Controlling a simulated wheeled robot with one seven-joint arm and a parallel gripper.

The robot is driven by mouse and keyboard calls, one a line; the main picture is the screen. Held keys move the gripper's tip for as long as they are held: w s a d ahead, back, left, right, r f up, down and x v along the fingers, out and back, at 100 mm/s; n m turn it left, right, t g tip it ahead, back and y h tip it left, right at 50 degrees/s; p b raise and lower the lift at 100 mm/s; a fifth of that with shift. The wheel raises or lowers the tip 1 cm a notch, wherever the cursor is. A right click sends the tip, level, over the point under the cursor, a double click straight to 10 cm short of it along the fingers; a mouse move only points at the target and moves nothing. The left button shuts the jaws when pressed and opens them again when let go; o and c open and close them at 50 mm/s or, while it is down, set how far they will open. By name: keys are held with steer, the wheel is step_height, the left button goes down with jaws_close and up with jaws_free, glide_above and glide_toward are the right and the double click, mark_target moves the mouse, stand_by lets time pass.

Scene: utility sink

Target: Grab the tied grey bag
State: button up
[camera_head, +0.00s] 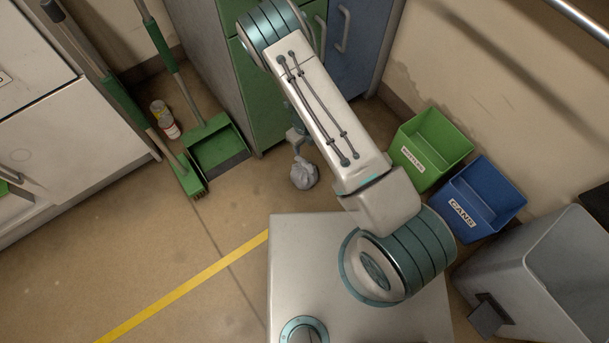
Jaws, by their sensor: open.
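The tied grey bag (304,176) sits on the brown floor near the middle of the view, in front of the green cabinet. It is small and crumpled, with its narrow tied top pointing up. My gripper (298,141) is open, just above the bag's top in the picture. My own arm link covers part of the gripper. I cannot tell whether the fingers touch the bag's top or are apart from it.
A green bin (430,150) and a blue bin labelled CANS (482,197) stand right, with a large grey bin (530,280) nearer. The green cabinet (262,100) stands behind. Floor left of the bag is clear.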

mark_target(305, 163)
step_height(305, 163, down, 14)
steer(key=b, duration=0.5)
steer(key=shift+s+b, duration=0.1)
steer(key=shift+b, duration=0.3)
steer(key=shift+r, duration=0.1)
jaws_close()
steer(key=shift+d, duration=0.15)
stand_by(0.8)
